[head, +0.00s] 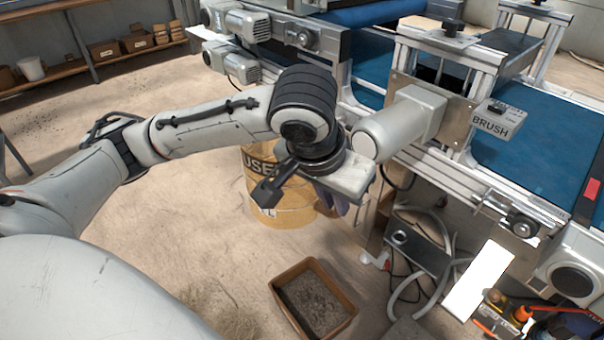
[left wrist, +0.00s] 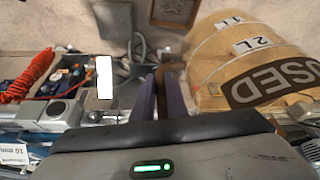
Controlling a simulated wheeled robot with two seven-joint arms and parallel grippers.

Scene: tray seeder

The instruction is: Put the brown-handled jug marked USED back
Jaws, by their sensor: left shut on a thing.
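The jug marked USED (head: 290,212) is a tan, rounded vessel, partly hidden behind my left wrist in the head view. In the left wrist view the jug (left wrist: 225,62) fills the right side, with its USED band and its 1L and 2L marks showing. My left gripper (head: 327,199) is beside the jug, its purple fingers mostly hidden under the wrist. In the left wrist view the gripper (left wrist: 162,90) is shut on the brown handle between its fingers. I cannot tell whether the jug touches the floor. My right gripper is not in view.
A brown tray of soil (head: 291,269) lies on the floor in front. The conveyor machine with a BRUSH sign (head: 490,128) stands at right, close to my wrist. Hoses and a white panel (head: 478,283) are below it. A wooden shelf (head: 107,63) stands at back left. The floor at left is clear.

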